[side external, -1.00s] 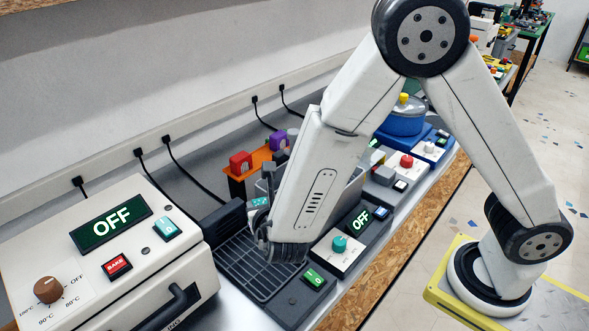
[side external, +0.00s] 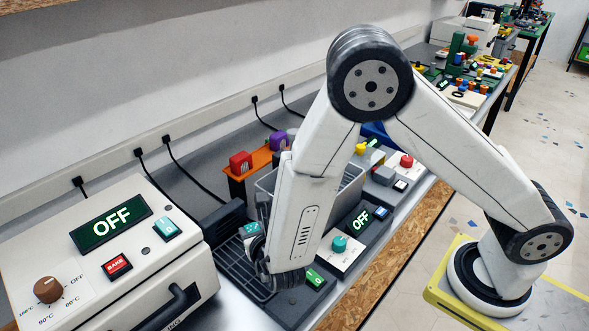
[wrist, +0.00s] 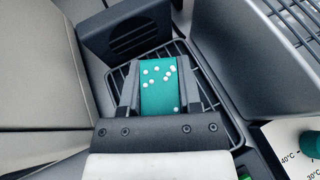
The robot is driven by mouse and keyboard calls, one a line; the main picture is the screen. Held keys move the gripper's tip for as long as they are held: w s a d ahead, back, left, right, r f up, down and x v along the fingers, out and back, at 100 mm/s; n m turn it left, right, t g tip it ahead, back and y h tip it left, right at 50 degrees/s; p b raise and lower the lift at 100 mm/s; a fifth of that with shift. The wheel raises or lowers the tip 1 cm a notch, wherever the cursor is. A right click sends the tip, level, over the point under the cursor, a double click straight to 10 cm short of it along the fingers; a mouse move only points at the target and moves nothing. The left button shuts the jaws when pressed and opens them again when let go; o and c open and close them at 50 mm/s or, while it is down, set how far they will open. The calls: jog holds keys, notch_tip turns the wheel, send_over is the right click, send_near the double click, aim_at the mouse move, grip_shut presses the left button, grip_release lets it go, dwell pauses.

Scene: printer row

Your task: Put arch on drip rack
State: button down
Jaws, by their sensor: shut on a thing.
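The arch is a teal piece with white dots. It shows in the wrist view (wrist: 158,92) between the two dark fingers of my gripper (wrist: 160,75), and only partly in the side view (side external: 248,230). My gripper is shut on it. The dark wire grid, which looks like the drip rack (side external: 232,277), lies under my gripper, and its bars show around the arch in the wrist view (wrist: 228,122). The arch is over the grid, near its fan-side end. I cannot tell whether it touches the bars. My wrist hides part of the grid in the side view.
A black vented block (wrist: 128,38) stands at the grid's far edge. A grey basket (side external: 352,190) is close on the right. An orange stand (side external: 240,188) with red and purple pieces is behind. A white oven (side external: 100,250) stands left. A teal-knob panel (side external: 340,250) is in front.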

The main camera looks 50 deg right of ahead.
jog(key=shift+f, duration=0.25)
jog(key=shift+f, duration=1.8)
jog(key=shift+f, duration=0.1)
jog(key=shift+c, duration=1.4)
grip_release()
jog(key=shift+s+a+r, duration=0.25)
jog(key=shift+s+r, duration=0.1)
jog(key=shift+s, duration=0.15)
jog(key=v, duration=1.1)
